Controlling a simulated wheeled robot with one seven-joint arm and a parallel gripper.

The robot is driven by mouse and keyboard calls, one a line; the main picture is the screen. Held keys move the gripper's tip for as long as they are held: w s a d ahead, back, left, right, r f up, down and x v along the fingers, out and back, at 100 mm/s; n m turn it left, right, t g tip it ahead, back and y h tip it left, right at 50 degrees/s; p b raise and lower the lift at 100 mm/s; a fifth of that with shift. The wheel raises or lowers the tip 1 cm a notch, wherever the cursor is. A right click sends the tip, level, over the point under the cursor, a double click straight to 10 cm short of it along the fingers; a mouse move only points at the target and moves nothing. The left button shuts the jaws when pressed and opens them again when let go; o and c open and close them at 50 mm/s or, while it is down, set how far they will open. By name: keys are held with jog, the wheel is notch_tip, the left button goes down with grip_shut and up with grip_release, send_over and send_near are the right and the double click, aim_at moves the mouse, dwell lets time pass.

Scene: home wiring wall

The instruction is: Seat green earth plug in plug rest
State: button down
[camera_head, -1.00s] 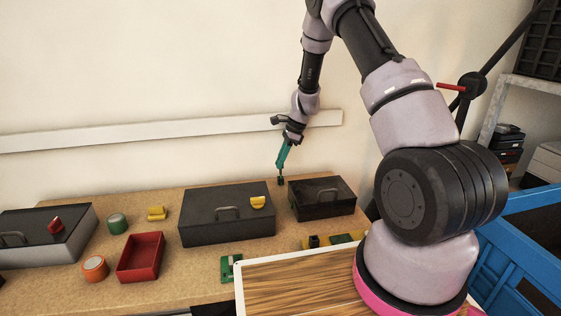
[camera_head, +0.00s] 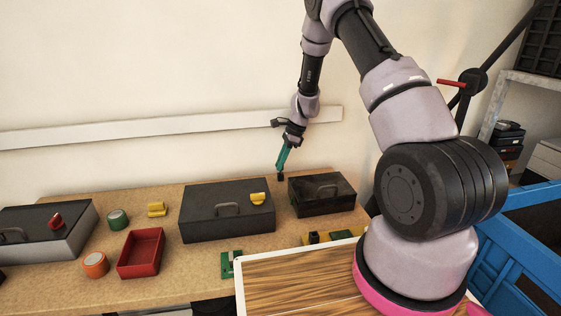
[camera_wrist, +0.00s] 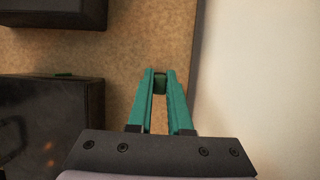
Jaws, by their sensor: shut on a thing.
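My gripper (camera_head: 280,173) has long teal fingers and points down behind the two dark toolboxes, near the wall. In the wrist view its fingertips (camera_wrist: 160,73) are shut on a small dark green piece, which I take for the green earth plug (camera_wrist: 160,87). The plug shows as a small dark block (camera_head: 280,178) in the head view. It is near the back of the bench, but I cannot tell whether it touches the bench top. I cannot clearly identify the plug rest. A yellow-green piece with a black block (camera_head: 315,238) lies at the bench front, partly hidden by the wooden board.
A large dark toolbox (camera_head: 227,222) and a smaller one (camera_head: 322,204) stand in front of my gripper. A red bin (camera_head: 140,265), tape rolls and a green bracket (camera_head: 226,266) lie on the left and front bench. The wall with a white rail (camera_head: 180,130) is close behind.

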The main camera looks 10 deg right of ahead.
jog(key=shift+f, duration=0.55)
jog(key=c, duration=0.8)
grip_release()
jog(key=shift+o, duration=0.2)
jog(key=v, duration=1)
jog(key=shift+r, duration=0.35)
jog(key=shift+d, duration=0.1)
